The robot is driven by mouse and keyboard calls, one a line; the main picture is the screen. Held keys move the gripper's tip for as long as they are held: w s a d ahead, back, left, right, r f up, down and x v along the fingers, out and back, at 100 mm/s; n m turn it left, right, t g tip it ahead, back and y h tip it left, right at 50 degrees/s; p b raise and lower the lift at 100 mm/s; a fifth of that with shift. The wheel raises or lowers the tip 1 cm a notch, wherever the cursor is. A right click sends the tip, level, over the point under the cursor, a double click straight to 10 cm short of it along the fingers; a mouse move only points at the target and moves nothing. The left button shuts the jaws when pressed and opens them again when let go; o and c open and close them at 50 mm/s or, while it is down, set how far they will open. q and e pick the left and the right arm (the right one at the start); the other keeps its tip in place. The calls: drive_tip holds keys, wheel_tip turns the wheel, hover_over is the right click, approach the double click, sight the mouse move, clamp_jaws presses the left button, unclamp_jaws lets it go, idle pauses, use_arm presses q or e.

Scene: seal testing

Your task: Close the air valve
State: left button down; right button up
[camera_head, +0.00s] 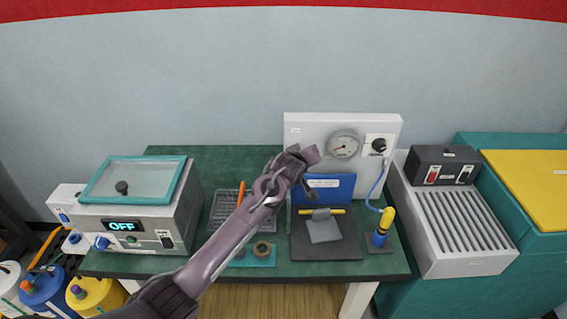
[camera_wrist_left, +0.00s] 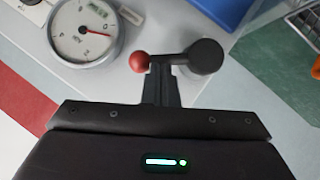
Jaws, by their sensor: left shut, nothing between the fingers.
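The air valve shows in the left wrist view as a lever with a red ball end (camera_wrist_left: 138,62) and a round dark hub (camera_wrist_left: 206,56) on the white panel. In the head view my left gripper (camera_head: 300,165) is in front of the white panel (camera_head: 302,123), left of the gauge, and hides the valve. In the left wrist view the narrow dark fingers (camera_wrist_left: 163,82) are together and empty. Their tips overlap the lever between the red ball and hub; I cannot tell whether they touch. My right gripper is not in view.
The pressure gauge (camera_head: 343,144) and a black knob (camera_head: 379,145) are on the panel. A blue block (camera_head: 328,188), a dark fixture (camera_head: 325,245) and a yellow-topped blue cylinder (camera_head: 381,230) stand below. A boxed machine reading OFF (camera_head: 125,225) is left; a grey slatted unit (camera_head: 455,225) is right.

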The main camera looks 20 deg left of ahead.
use_arm(q)
drive_tip(key=d+f+m+y, duration=0.1)
drive_tip(key=d+f+m+g+y, duration=0.1)
drive_tip(key=y, duration=0.1)
drive_tip(key=shift+w+m+b, duration=0.4)
drive_tip(key=shift+d+f, duration=0.1)
drive_tip(key=shift+f, duration=0.05)
idle(0.3)
idle(0.4)
